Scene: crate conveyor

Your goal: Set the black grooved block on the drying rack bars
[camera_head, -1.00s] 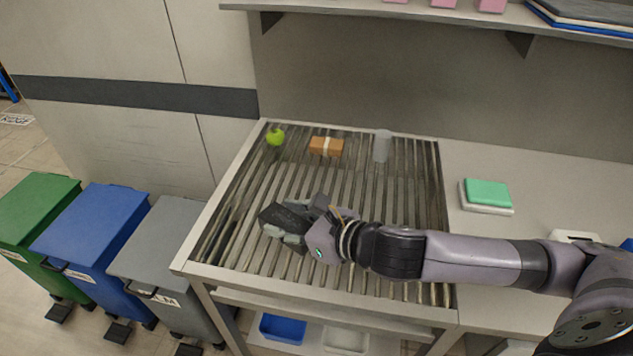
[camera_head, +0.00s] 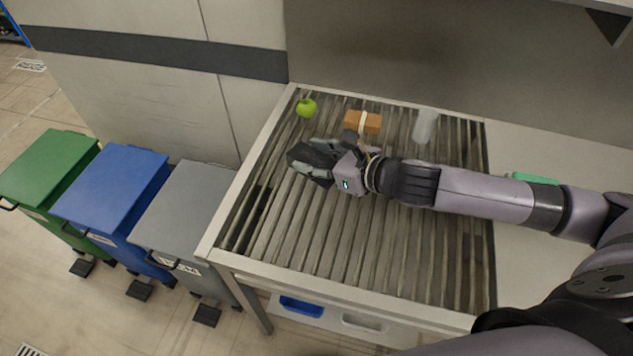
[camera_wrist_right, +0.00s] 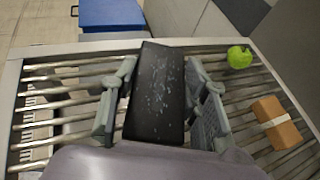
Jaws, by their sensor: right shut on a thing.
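The black block (camera_wrist_right: 158,92) is held between the two fingers of my right gripper (camera_wrist_right: 160,105), shut on it, in the right wrist view. Its upper face is dark with pale specks; no grooves can be made out. In the head view my right gripper (camera_head: 318,168) holds the block (camera_head: 308,157) over the left middle of the rack bars (camera_head: 330,235). Whether the block touches the bars cannot be told. The bars also show below it in the wrist view (camera_wrist_right: 60,120). My left gripper is not in view.
A green apple (camera_head: 306,107), a brown box with a pale band (camera_head: 363,122) and a translucent cup (camera_head: 425,126) stand along the rack's back. Green (camera_head: 45,165), blue (camera_head: 115,190) and grey (camera_head: 185,215) bins stand left of it. The front bars are clear.

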